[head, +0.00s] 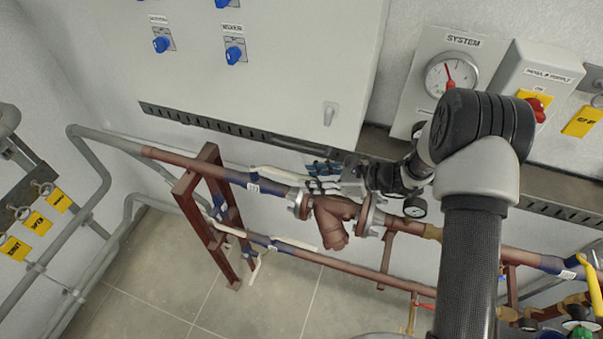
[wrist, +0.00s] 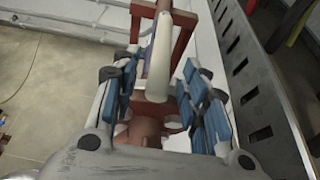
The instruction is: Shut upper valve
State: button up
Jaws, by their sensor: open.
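The upper valve's white lever (head: 278,173) lies roughly along the upper brown pipe (head: 225,172) in the head view. In the wrist view the white lever (wrist: 161,48) runs up the middle, in line with the pipe behind it. My gripper (head: 318,177) is open at the right end of the lever, above the pipe. Its blue-padded fingers (wrist: 160,88) stand on both sides of the lever in the wrist view, with visible gaps. The valve body is mostly hidden by my gripper.
A lower pipe with another white lever (head: 295,243) runs below. A brown support frame (head: 212,215) stands left. The grey cabinet (head: 250,70) overhangs behind, and its slotted lower edge (wrist: 243,75) is close on the right in the wrist view. A flanged brown fitting (head: 333,222) sits below my gripper.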

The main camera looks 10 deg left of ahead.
aim_at(297, 176)
jog(key=shift+w+a, duration=0.1)
jog(key=shift+a, duration=1.15)
jog(key=shift+a+f, duration=0.25)
jog(key=shift+a, duration=0.25)
jog(key=shift+c, duration=0.5)
grip_shut()
